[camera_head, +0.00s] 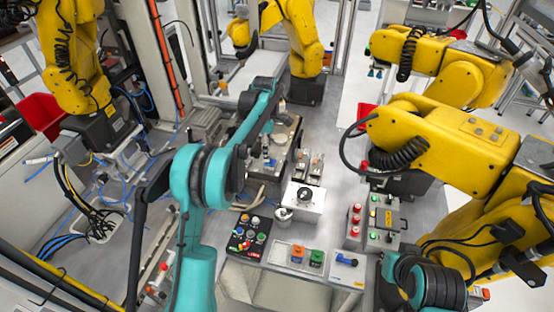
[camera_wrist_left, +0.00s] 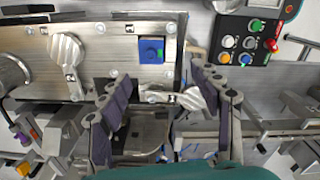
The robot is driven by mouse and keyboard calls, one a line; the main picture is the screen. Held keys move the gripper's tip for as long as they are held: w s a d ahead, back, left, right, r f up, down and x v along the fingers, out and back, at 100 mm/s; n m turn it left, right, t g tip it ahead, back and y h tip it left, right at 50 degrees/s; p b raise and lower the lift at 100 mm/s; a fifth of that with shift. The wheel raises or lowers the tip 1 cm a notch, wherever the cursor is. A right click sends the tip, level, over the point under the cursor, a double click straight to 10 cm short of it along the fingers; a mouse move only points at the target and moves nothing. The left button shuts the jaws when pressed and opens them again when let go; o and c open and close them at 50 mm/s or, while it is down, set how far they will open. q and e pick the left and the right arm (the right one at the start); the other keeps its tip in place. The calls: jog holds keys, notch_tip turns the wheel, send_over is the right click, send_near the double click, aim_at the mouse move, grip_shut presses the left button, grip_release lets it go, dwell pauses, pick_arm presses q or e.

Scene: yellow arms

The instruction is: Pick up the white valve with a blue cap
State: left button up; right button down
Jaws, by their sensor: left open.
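A small blue-topped part (camera_head: 346,260) lies on the light front surface at the right in the head view; it is too small to tell whether it is the white valve with a blue cap. In the left wrist view, a square blue part (camera_wrist_left: 151,49) sits on a metal plate, beside a pale, knob-like handle (camera_wrist_left: 67,57). Another pale handle (camera_wrist_left: 188,97) shows close to the right finger. My left gripper (camera_head: 267,152) is over the middle of the workbench, fingers down. Its fingers (camera_wrist_left: 160,95) are spread with nothing held. My right gripper is out of view.
A black button panel (camera_head: 250,234) stands at the front, also in the left wrist view (camera_wrist_left: 249,40). A white box with a dark knob (camera_head: 305,196) and a grey button box (camera_head: 383,222) stand right of my left gripper. Large yellow arms (camera_head: 440,140) flank the bench.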

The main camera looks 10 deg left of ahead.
aim_at(271, 161)
pick_arm(q)
jog(key=shift+w+f, duration=0.3)
jog(key=shift+w, duration=0.05)
notch_tip(271, 161, down, 2)
jog(key=shift+d+f, duration=0.15)
jog(key=shift+f, duration=0.1)
jog(key=f, duration=0.3)
jog(key=w+f, duration=0.1)
jog(key=f, duration=0.1)
jog(key=shift+d+f+b, duration=0.15)
jog(key=shift+d+b, duration=0.1)
jog(key=shift+b, duration=0.1)
jog(key=shift+s, duration=0.1)
jog(key=c, duration=1.4)
